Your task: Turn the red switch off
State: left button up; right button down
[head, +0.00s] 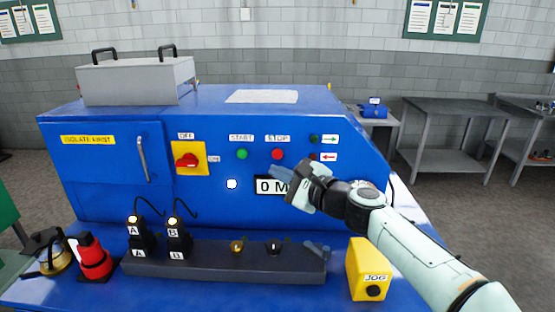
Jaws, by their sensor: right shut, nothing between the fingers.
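The red rotary switch (187,160) sits on a yellow plate (202,149) on the front of the blue machine. A label reading OFF is above the plate and a small label, apparently ON, is at its right. The red handle lies roughly level, tilted slightly. My right gripper (272,171) is shut and empty, in front of the panel to the right of the switch. It points left and is clearly apart from the switch. It hides part of the display (266,186). My left gripper is not in view.
A green button (242,154), a red button (277,154) and a white round spot (232,184) lie near the switch. A grey rail (210,262) with lit A and B plugs stands below. A yellow JOG box (368,262) is under my right arm. The space before the switch is clear.

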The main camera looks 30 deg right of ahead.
aim_at(188, 161)
jog(key=k, duration=1)
